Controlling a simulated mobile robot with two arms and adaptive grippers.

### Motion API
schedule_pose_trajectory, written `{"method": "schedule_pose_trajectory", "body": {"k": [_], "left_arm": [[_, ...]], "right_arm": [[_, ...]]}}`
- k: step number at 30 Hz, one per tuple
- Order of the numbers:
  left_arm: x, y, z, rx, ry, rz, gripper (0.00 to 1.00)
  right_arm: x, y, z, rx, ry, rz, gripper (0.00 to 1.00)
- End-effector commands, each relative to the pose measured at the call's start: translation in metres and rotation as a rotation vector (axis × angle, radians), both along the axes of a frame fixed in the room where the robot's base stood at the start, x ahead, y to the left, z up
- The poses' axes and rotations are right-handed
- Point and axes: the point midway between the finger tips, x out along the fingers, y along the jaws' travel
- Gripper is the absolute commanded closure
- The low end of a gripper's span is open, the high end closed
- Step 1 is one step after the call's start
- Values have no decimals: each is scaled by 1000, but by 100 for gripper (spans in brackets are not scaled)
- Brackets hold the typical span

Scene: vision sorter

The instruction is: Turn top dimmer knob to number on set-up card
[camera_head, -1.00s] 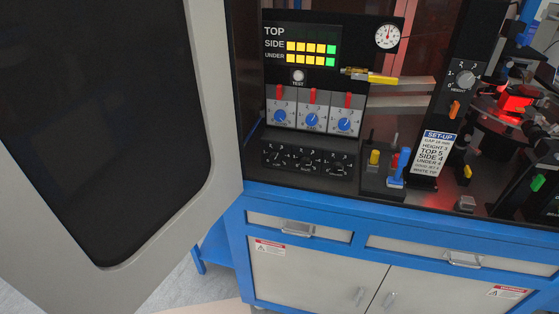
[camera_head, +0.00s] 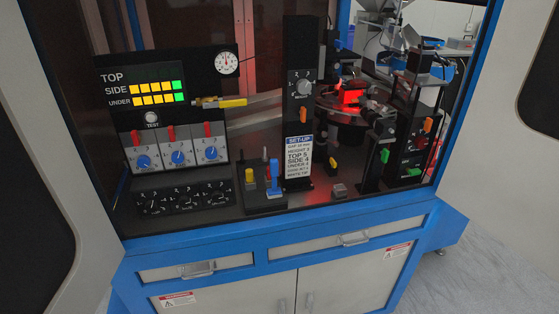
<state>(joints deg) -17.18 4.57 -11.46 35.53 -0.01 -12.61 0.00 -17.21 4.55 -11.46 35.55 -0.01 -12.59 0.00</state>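The set-up card (camera_head: 299,157) is on a black post right of the control panel; it shows HEIGHT 3, TOP 5 and SIDE 4, with smaller lines hard to read. The display (camera_head: 144,88) has rows TOP, SIDE and UNDER; SIDE and UNDER are lit yellow and green, TOP is dark. Below it are a left blue knob (camera_head: 143,161), a middle blue knob (camera_head: 178,157) and a right blue knob (camera_head: 211,153), each under a red switch. Their labels and exact settings are too small to read. Neither gripper is in view.
A row of black dials (camera_head: 186,201) sits below the blue knobs. A yellow-tipped tool (camera_head: 232,103) juts out beside the display. A blue lever (camera_head: 273,180) stands in front of the post. The open cabinet door (camera_head: 35,210) is at the left. Floor (camera_head: 480,255) shows at the right.

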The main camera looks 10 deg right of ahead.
Motion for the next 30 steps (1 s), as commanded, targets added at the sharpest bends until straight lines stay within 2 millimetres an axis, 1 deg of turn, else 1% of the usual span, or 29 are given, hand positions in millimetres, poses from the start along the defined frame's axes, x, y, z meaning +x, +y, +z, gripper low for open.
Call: {"method": "schedule_pose_trajectory", "body": {"k": [20,24,30], "left_arm": [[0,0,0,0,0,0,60],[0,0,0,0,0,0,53],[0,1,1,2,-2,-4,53]], "right_arm": [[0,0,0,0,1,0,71],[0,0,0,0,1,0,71],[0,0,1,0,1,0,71]]}}
